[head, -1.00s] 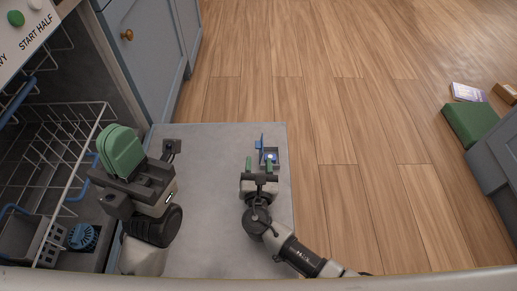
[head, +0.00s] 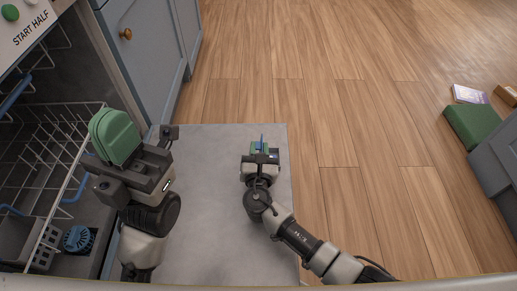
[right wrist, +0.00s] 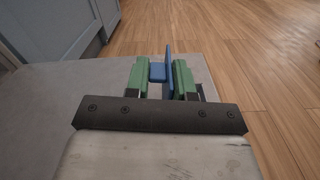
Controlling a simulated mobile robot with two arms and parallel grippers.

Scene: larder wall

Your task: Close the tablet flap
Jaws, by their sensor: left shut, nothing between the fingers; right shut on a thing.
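The blue tablet flap (head: 262,140) stands upright from the grey inner face of the open dishwasher door (head: 210,215). My right gripper (head: 259,149) is shut on the flap. In the right wrist view the flap (right wrist: 169,66) rises between the green fingers of that gripper (right wrist: 162,78), with a small blue block (right wrist: 157,72) beside it. The dispenser recess under the flap is mostly hidden by the gripper. My left gripper (head: 116,138) is shut and empty, raised over the left edge of the door, with its green fingers together.
A white wire rack (head: 60,150) with a blue round part (head: 78,238) is at the left. Blue-grey cabinets (head: 140,50) stand behind it. A green box (head: 472,126) lies on the wooden floor at the right. The floor between is clear.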

